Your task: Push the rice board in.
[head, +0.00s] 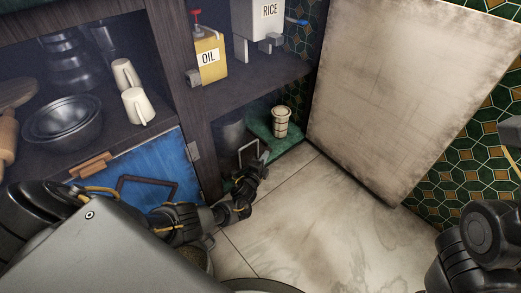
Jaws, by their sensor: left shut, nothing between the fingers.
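The white rice dispenser (258,25), marked RICE, stands on the shelf at the top middle in the head view. Below it a green board (287,138) lies in the lower compartment, with a pale banded cup (281,121) standing on it. I take this to be the rice board. My left gripper (249,172) is shut and empty, just in front of the board's left part. A thin grey loop like a handle (248,150) shows at its tip; I cannot tell whether they touch. My right arm enters at the lower right; its gripper is out of sight.
A yellow oil container (209,57) stands on the shelf above. A blue door (155,175) with a dark handle is at left, below shelves with bowls (62,122) and mugs (137,107). A large pale panel (400,85) stands at right. The stone surface (310,215) between is clear.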

